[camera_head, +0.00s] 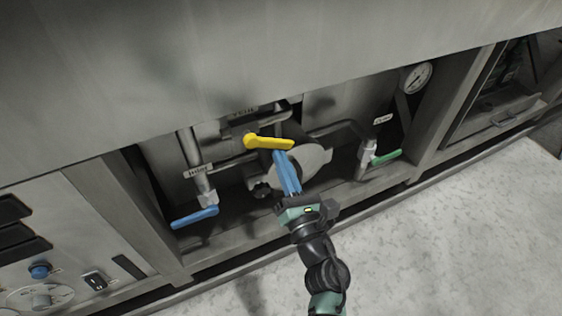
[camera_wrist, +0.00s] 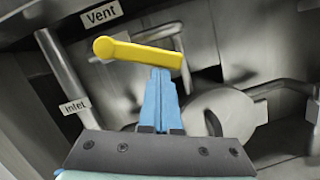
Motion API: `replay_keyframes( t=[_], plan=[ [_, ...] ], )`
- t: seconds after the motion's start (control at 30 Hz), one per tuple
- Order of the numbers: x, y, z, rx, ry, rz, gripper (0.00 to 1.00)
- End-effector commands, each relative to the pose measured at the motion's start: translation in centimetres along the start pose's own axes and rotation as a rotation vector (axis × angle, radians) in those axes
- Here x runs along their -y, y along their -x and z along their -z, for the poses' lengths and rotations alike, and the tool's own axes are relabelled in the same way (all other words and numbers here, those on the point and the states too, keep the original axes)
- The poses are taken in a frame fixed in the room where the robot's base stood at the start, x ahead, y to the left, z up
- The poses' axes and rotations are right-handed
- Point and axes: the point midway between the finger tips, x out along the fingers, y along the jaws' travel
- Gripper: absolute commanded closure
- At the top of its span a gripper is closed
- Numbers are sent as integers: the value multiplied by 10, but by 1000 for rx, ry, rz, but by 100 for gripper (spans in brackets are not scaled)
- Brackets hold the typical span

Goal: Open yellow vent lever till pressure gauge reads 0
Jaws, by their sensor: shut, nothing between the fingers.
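The yellow vent lever (camera_head: 268,142) lies roughly crosswise on a pipe, under a "Vent" label in the wrist view. It also shows in the wrist view (camera_wrist: 137,54), with its round pivot end at the left and its free end at the right. My gripper (camera_head: 281,156) is shut and empty. Its blue fingertips (camera_wrist: 160,75) are just below the lever's free end; I cannot tell whether they touch it. The pressure gauge (camera_head: 416,77) is a round white dial at the upper right in the head view, too small to read.
A blue lever (camera_head: 195,216) hangs at the lower left on the pipe labelled Inlet. A green lever (camera_head: 386,157) sits to the right. A round grey disc (camera_head: 312,160) is close behind my fingers. A control panel (camera_head: 50,270) is at the lower left. The floor at right is clear.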

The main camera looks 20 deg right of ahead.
Motion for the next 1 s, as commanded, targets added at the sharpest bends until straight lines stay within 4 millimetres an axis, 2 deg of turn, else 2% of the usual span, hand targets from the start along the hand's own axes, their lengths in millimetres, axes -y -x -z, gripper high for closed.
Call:
replay_keyframes(
  t=[1.0],
  plan=[
    [7,-8,-34,7,412,-101,100]
  ],
)
